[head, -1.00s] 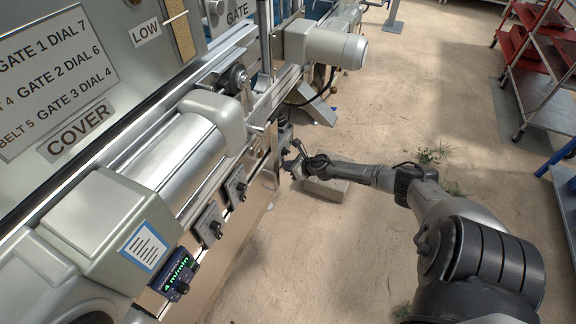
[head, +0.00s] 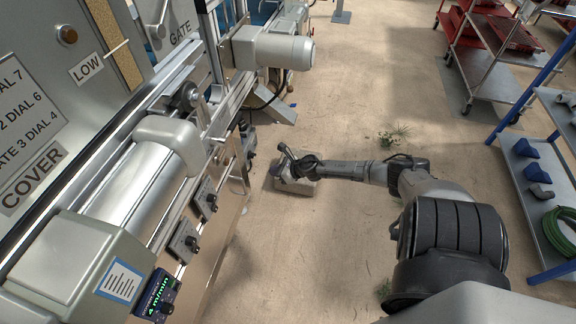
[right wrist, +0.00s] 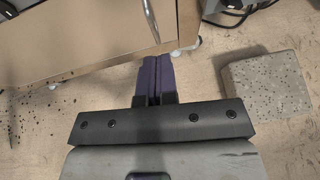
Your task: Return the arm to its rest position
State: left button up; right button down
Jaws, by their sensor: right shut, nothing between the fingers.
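My right arm reaches in from the lower right of the head view. In the right wrist view the two purple fingers of the right gripper (right wrist: 155,82) are together and empty. They point toward the machine's tan lower panel (right wrist: 85,35), and I cannot tell the exact gap. My left gripper is not in view.
The grey concrete block (right wrist: 268,86) lies on the floor right of the fingers. A blue shelf (head: 530,175) with a green hose (head: 560,232) and a red cart (head: 490,45) stand at the right. Open floor (head: 350,110) lies between them and the machine.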

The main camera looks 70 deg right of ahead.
jog(key=p+v, duration=0.1)
jog(key=v, duration=0.1)
jog(key=p+v, duration=0.1)
jog(key=v, duration=0.2)
jog(key=shift+s+d+r, duration=0.1)
jog(key=shift+d, duration=0.15)
